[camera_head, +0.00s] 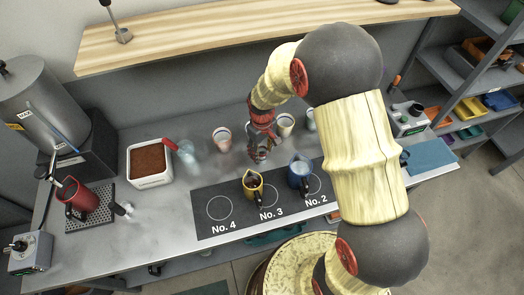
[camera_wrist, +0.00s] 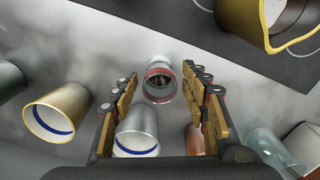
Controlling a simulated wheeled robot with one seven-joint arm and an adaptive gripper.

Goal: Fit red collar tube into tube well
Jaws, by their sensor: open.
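The red collar tube (camera_wrist: 160,82) shows in the wrist view as a small clear cylinder with a red band, ahead of and between the fingertips. It appears to stand on the grey counter. My gripper (camera_wrist: 164,90) is open, with one finger on each side of the tube and a visible gap to both. Whether the fingertips reach down to the tube's height is hard to tell. In the head view my gripper (camera_head: 258,153) is low over the counter behind the dark hob, and the tube cannot be picked out there. I cannot identify the tube well in either view.
Several cups (camera_head: 221,138) stand close around my gripper; a silver one (camera_wrist: 137,132) is near a finger. A yellow jug (camera_head: 253,185) and a blue jug (camera_head: 300,172) stand on the hob (camera_head: 205,229). A white bin (camera_head: 151,182) and a glass (camera_head: 187,152) stand left.

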